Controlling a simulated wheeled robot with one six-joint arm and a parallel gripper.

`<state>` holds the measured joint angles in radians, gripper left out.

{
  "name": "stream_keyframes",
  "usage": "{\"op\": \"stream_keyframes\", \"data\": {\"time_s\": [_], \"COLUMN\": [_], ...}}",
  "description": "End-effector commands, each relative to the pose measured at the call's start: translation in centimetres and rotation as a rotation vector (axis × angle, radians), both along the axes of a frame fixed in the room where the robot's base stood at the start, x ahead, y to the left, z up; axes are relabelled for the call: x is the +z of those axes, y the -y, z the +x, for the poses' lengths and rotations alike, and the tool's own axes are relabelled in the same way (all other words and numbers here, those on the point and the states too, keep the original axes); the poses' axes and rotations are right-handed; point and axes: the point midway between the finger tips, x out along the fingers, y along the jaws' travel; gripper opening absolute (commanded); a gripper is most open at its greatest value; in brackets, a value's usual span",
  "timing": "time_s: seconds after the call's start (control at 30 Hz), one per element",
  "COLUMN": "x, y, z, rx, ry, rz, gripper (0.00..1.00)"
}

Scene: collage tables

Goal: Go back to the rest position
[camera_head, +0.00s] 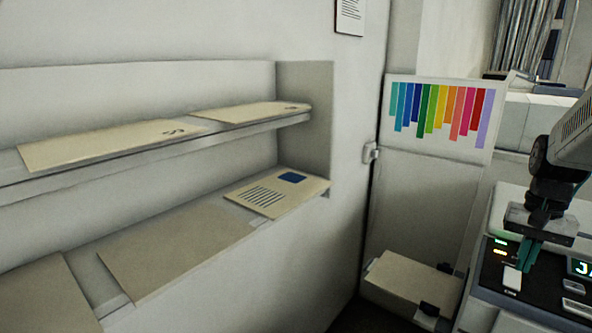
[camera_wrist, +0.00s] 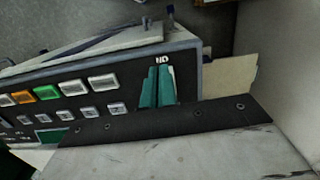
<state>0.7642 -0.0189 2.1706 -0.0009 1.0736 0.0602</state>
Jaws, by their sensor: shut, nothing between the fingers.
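My gripper (camera_head: 530,254) is at the right in the head view, pointing down in front of a machine's dark control panel (camera_head: 549,284). Its two teal fingers are together with nothing between them. The fingers also show in the wrist view (camera_wrist: 158,87), in front of the right end of the button panel (camera_wrist: 75,103). I cannot tell whether the fingertips touch the panel.
A wall recess at left has shelves (camera_head: 236,130) with flat beige boards. A colour-bar chart (camera_head: 440,112) stands beyond, above a beige box (camera_head: 412,280). In the wrist view a pale surface (camera_wrist: 200,155) lies below a dark strip (camera_wrist: 180,122).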

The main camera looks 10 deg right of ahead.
Motion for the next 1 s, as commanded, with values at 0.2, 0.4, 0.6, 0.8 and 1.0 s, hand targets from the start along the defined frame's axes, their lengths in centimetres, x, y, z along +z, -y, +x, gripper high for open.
{"op": "stream_keyframes", "data": {"time_s": [0.2, 0.4, 0.6, 0.8, 1.0], "x": [2.5, 3.9, 4.5, 5.4, 5.5], "y": [-10.3, -19.5, -25.2, -27.3, -27.5], "z": [-2.3, -6.0, -9.6, -10.3, -10.3], "rx": [0.219, 0.479, 0.706, 0.811, 0.822], "ry": [0.0, 0.041, 0.122, 0.189, 0.189], "rz": [0.003, -0.022, -0.058, -0.08, -0.079], "gripper": [0.0, 0.0, 0.0, 0.0, 0.0]}}
